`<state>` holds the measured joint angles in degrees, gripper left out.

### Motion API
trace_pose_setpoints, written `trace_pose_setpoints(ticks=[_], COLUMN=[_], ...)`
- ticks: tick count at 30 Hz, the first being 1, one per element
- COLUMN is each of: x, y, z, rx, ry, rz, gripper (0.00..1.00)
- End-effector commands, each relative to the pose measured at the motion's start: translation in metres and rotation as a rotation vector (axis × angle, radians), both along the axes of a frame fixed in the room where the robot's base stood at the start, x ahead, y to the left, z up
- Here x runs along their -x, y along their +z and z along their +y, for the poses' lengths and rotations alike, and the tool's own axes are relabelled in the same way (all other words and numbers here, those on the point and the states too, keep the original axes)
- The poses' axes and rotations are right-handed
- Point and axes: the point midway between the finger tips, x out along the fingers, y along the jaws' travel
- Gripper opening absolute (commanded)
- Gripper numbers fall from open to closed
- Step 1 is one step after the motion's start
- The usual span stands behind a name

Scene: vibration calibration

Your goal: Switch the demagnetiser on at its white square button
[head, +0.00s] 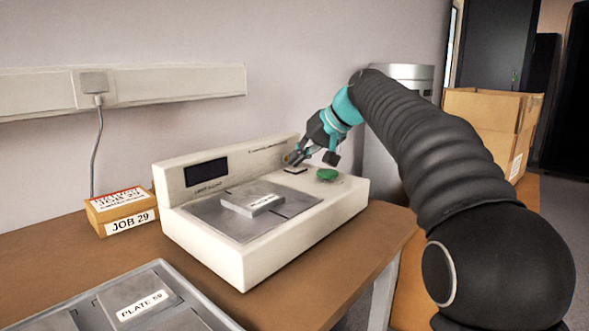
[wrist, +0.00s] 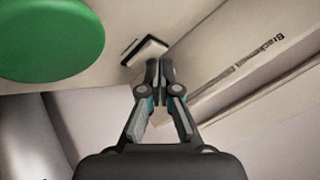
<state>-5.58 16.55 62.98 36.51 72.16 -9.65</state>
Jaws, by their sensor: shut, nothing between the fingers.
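The demagnetiser (head: 262,262) is a cream box on the wooden bench, with a dark display and a raised back panel. Its white square button (head: 296,170), set in a dark surround, is on the top face, left of a round green button (head: 327,174). In the wrist view the white square button (wrist: 146,50) lies just beyond my fingertips, beside the large green button (wrist: 50,38). My gripper (head: 289,159) is shut and empty, with its tips close above the white button. I cannot tell whether the tips touch it.
A plate (head: 252,199) lies on the machine's metal bed. A grey tray (head: 84,296) with PLATE 59 stands front left. A JOB 29 box (head: 121,211) stands left of the machine. A cardboard box (head: 490,122) is behind my arm at the right.

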Motion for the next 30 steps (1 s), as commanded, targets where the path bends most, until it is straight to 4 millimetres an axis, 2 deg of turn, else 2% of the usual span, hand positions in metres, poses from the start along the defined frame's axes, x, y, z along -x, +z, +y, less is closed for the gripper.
trace_pose_setpoints(ticks=[22, 30], x=[0.0000, 0.0001], y=[-0.0057, 0.0034], z=[0.0001, 0.0002], rx=[0.001, 0.001], ry=[0.001, 0.001], rz=[0.002, 0.002], gripper=[0.00, 0.00])
